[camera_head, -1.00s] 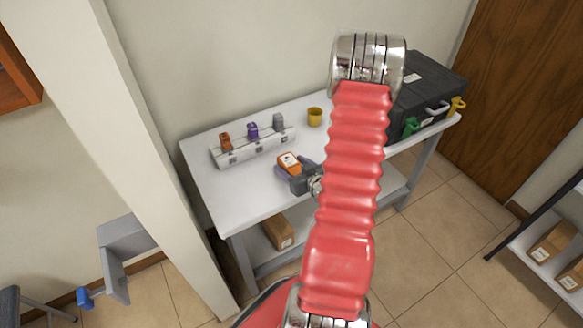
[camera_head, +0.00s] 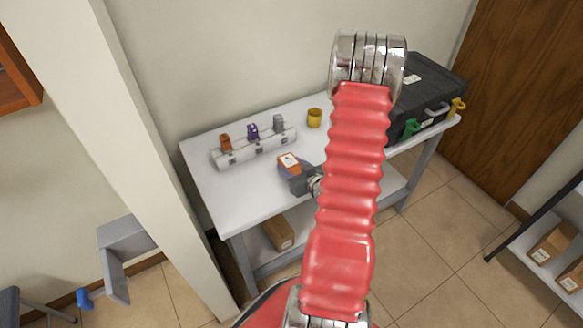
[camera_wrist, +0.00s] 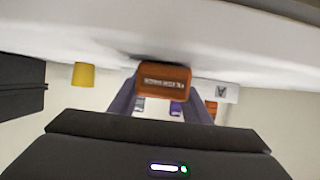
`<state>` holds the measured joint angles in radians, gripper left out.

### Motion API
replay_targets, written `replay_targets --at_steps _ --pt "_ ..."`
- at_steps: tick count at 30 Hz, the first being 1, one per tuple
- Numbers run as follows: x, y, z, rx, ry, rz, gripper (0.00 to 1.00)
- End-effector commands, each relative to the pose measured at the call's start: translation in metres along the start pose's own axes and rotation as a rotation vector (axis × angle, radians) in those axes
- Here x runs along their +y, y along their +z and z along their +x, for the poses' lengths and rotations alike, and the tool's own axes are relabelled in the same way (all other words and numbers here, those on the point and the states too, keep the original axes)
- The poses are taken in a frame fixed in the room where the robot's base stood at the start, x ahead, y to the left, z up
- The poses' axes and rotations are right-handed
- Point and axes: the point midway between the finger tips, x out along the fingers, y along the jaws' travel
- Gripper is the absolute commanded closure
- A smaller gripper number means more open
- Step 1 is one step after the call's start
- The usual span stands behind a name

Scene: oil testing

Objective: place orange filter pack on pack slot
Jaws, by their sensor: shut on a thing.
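The orange filter pack (camera_head: 289,161) has a white label and is over the front middle of the white table. My gripper (camera_head: 292,168) is shut on it. In the wrist view the pack (camera_wrist: 163,75) is between the two purple fingers of my gripper (camera_wrist: 162,88), with pale lettering on its face. A white rack (camera_head: 236,160) stands behind and left of the pack, bearing small orange, purple and grey items. I cannot make out which spot is the pack slot. Whether the pack touches the tabletop cannot be told.
A yellow cup (camera_head: 314,118) stands at the table's back, right of the rack. A black case (camera_head: 429,88) with green and yellow parts at its front fills the table's right end. The white table (camera_head: 215,190) is clear at its front left.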

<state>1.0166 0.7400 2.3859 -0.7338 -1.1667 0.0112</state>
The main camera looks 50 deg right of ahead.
Motion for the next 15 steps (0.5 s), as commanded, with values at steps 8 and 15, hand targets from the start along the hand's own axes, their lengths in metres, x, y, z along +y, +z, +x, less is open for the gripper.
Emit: replay_targets --at_steps 8,15 --pt "0.000 -0.021 -0.008 0.003 0.000 -0.002 0.86" --pt "0.000 -0.050 -0.020 0.003 0.001 -0.003 0.86"
